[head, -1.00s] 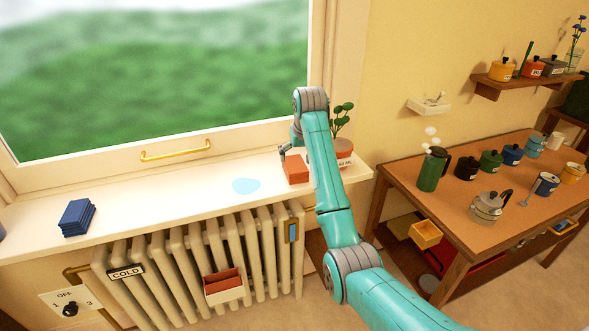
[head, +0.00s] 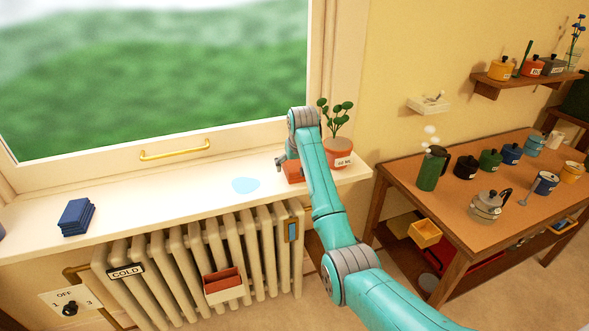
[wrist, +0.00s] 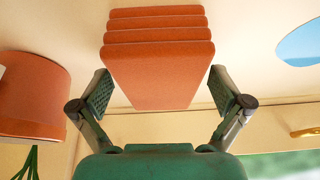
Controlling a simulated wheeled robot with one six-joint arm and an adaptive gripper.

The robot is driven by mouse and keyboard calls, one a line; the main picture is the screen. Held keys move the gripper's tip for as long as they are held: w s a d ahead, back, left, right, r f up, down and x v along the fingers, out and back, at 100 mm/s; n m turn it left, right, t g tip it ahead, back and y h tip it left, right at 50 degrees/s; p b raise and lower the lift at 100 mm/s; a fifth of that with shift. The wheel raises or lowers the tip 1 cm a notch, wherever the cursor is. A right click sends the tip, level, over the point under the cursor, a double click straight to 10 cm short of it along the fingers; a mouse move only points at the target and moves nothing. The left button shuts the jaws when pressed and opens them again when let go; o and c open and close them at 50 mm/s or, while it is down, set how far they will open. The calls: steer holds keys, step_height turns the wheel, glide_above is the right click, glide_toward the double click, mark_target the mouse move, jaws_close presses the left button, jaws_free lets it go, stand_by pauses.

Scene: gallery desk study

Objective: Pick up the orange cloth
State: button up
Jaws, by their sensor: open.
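The orange cloth (wrist: 158,75) is a folded stack of several layers on the white windowsill. In the head view the cloth (head: 293,172) is partly hidden behind my arm. My gripper (wrist: 165,92) is open, with one finger on each side of the cloth's near end. Small gaps show between the fingers and the cloth's sides, at least in the wrist view. In the head view my gripper (head: 283,161) is low at the sill, mostly hidden by my arm.
A potted plant (head: 338,152) stands close by on the right of the sill. A pale blue puddle (head: 246,185) lies left of the cloth, and a blue folded stack (head: 77,217) is farther left. A window with a yellow handle (head: 175,149) rises behind. A radiator (head: 190,265) is below.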

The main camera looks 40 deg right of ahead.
steer(key=shift+f, duration=0.25)
stand_by(0.4)
steer(key=c, duration=1.3)
